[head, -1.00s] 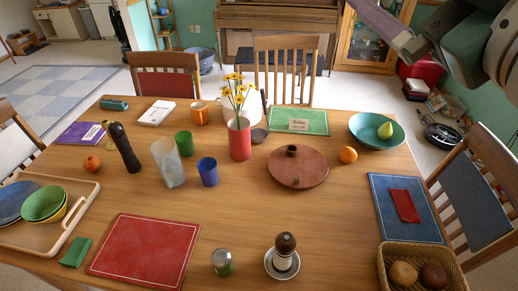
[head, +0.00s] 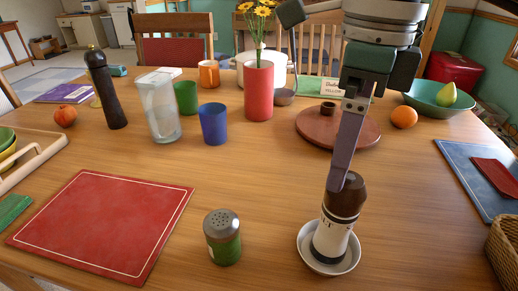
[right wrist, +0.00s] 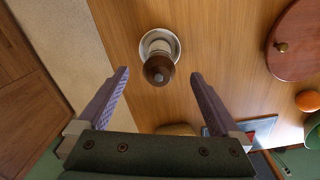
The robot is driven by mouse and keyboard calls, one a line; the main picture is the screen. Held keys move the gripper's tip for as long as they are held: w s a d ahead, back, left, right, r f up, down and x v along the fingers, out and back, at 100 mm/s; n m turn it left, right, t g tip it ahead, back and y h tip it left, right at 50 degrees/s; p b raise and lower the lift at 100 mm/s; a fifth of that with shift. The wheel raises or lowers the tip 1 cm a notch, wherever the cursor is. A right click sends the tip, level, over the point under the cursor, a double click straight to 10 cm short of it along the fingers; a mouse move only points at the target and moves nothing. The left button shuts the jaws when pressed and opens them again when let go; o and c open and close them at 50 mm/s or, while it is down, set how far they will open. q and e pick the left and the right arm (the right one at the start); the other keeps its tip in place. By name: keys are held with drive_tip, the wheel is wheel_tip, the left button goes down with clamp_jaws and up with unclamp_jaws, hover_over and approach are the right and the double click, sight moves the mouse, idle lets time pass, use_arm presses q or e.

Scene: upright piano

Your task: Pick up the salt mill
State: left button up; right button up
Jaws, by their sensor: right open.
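The salt mill (head: 338,222) has a dark wooden top and a white body with part of a dark label showing. It stands upright in a small white dish (head: 306,258) near the table's front. My right gripper (head: 338,182) reaches down from above; in the head view one finger overlaps the mill's top. In the right wrist view, the gripper (right wrist: 159,73) is open, its fingers spread to either side of the mill (right wrist: 158,66), which appears beyond the tips, apart from both. My left gripper is not in view.
A green shaker with a metal top (head: 222,238) stands left of the mill. A red placemat (head: 105,225) lies further left. A round wooden board (head: 365,132) is behind, and a wicker basket (head: 503,245) at the right edge. Bare tabletop surrounds the dish.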

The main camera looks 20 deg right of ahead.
sight(341, 206)
drive_tip(key=f, duration=0.4)
drive_tip(key=shift+s+d+f, duration=0.15)
drive_tip(key=shift+d+f, duration=0.05)
drive_tip(key=shift+d, duration=0.05)
drive_tip(key=f, duration=0.2)
drive_tip(key=s+f, duration=0.1)
drive_tip(key=f, duration=0.1)
drive_tip(key=shift+d+f, duration=0.15)
drive_tip(key=shift+f, duration=0.1)
drive_tip(key=shift+w+f, duration=0.1)
drive_tip(key=shift+f, duration=0.35)
clamp_jaws()
